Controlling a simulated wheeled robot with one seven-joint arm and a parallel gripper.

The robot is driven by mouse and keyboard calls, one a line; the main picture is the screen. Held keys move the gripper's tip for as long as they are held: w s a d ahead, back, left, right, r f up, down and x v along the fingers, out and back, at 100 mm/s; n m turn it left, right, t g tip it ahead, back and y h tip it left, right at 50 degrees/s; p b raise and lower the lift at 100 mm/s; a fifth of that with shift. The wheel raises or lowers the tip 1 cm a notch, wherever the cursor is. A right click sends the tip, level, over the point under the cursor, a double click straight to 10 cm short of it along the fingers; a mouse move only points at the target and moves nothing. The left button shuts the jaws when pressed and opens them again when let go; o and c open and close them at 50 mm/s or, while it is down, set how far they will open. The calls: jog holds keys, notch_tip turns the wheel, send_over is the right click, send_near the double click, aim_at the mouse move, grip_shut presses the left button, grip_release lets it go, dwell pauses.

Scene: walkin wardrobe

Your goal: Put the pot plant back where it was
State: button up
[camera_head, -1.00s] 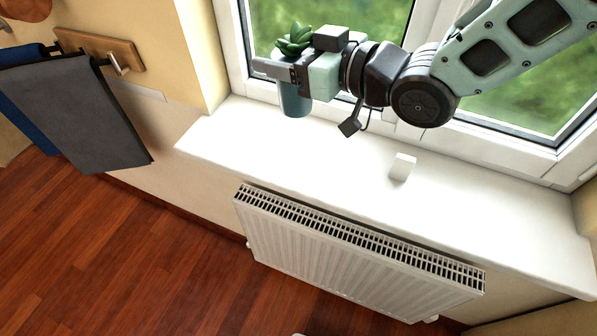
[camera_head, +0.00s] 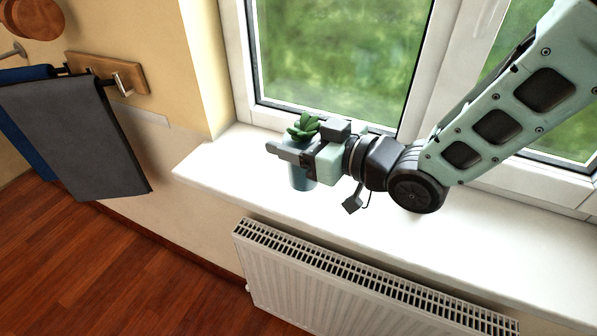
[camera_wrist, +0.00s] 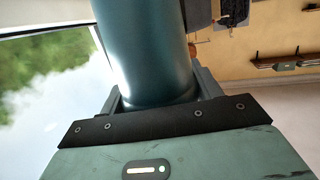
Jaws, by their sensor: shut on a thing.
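The pot plant is a green succulent (camera_head: 303,126) in a blue-teal pot (camera_head: 301,181). It is upright at the left part of the white windowsill (camera_head: 235,165), in front of the window. My gripper (camera_head: 288,152) is shut on the pot, with its fingers around the upper part. In the wrist view the teal pot (camera_wrist: 146,50) fills the space between the fingers. I cannot tell whether the pot's base touches the sill.
A white radiator (camera_head: 350,285) stands below the sill. A grey towel (camera_head: 75,135) hangs from a wooden rack (camera_head: 108,70) on the left wall. The window frame (camera_head: 240,60) rises close behind the pot. The sill left of the pot is clear.

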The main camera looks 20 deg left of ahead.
jog(key=shift+f+p, duration=0.35)
jog(key=shift+f, duration=2.4)
jog(key=shift+f, duration=0.1)
jog(key=shift+f, duration=0.15)
jog(key=o, duration=1.2)
jog(key=shift+c, duration=0.2)
jog(key=shift+r, duration=0.2)
jog(key=b+v, duration=0.3)
jog(key=v, duration=0.9)
